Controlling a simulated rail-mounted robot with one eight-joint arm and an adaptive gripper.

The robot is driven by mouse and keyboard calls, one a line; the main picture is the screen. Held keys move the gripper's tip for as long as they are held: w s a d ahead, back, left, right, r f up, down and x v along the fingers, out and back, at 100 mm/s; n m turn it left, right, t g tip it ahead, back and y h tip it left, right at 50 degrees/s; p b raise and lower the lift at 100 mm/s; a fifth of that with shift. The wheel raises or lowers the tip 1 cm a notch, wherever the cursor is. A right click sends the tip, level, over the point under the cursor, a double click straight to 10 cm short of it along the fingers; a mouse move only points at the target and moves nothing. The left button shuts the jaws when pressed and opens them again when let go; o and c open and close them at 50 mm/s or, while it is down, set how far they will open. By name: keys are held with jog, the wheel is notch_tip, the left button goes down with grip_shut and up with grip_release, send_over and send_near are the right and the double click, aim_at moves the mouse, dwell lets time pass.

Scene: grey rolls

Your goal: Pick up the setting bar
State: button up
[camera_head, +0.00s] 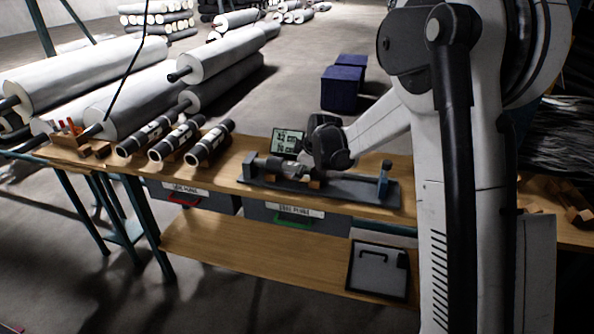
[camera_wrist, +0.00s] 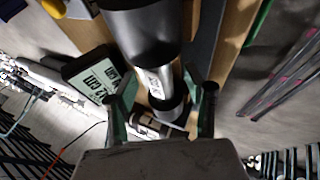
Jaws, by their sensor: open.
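A dark cylindrical bar with a pale printed band, likely the setting bar (camera_head: 270,166), lies in a grey fixture (camera_head: 345,191) on the wooden bench. My gripper (camera_wrist: 162,105) is open, with one finger on each side of the bar. I cannot tell whether either finger touches it. In the head view my gripper (camera_head: 303,168) is over the fixture and hides part of the bar.
A small digital display (camera_head: 287,141) stands behind the fixture and close to my gripper; it also shows in the wrist view (camera_wrist: 91,75). Three dark banded cylinders (camera_head: 178,138) lie to the left. Large grey rolls (camera_head: 215,57) lie behind. A clipboard-like panel (camera_head: 378,269) is on the lower shelf.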

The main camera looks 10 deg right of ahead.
jog(key=shift+x, duration=1.15)
grip_shut()
